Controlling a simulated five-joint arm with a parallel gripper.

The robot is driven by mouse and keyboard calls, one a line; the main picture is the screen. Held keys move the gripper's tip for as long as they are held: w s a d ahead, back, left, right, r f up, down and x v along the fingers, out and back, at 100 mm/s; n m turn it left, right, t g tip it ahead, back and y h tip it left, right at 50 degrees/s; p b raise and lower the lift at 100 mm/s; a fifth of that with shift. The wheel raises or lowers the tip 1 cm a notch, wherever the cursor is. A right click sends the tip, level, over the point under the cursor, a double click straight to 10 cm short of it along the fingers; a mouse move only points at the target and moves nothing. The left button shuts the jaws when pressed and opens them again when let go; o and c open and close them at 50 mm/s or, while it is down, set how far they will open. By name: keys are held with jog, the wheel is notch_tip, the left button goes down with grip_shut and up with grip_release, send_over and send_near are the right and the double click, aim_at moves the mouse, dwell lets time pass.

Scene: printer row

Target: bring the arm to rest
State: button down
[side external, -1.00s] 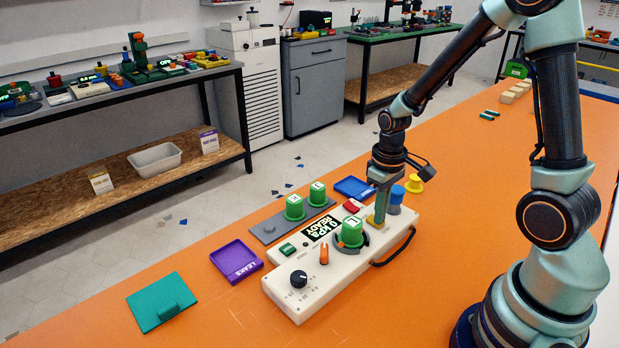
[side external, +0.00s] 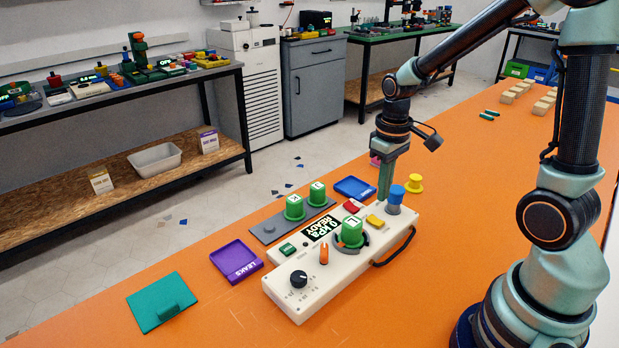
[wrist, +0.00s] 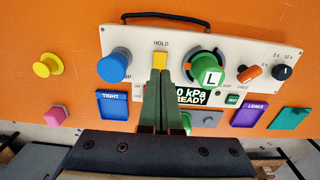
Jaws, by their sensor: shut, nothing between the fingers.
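My gripper (side external: 385,196) is shut and empty. In the side view it hangs just behind the far edge of the white tester box (side external: 318,281), with the arm reaching over the orange bench. In the wrist view my gripper (wrist: 161,78) overlaps the box, its fingertips near the yellow HOLD button (wrist: 160,60). Contact there cannot be told from that view, but in the side view the yellow button (side external: 375,221) stands clear of the fingers. The display (side external: 321,233) reads 0 kPa READY. A green part marked L (side external: 351,230) sits on the box.
A blue knob (side external: 395,197) and a yellow part (side external: 414,182) stand close to my gripper. A blue tray (side external: 355,188), a purple LEAKS tray (side external: 236,261), a grey plate (side external: 267,231) with green parts and a teal plate (side external: 155,310) lie around the box.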

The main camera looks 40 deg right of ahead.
jog(key=shift+r, duration=0.35)
jog(key=s+a+r+t, duration=0.4)
jog(key=a+r, duration=0.3)
jog(key=r, duration=0.5)
jog(key=shift+s+a+r+t, duration=0.2)
jog(key=shift+a+t, duration=0.15)
jog(key=shift+t, duration=0.45)
jog(key=w+d+f+n+g, duration=0.5)
jog(key=w+d+n, duration=0.2)
jog(key=n, duration=1.1)
jog(key=shift+d+g, duration=0.25)
jog(key=shift+g, duration=0.05)
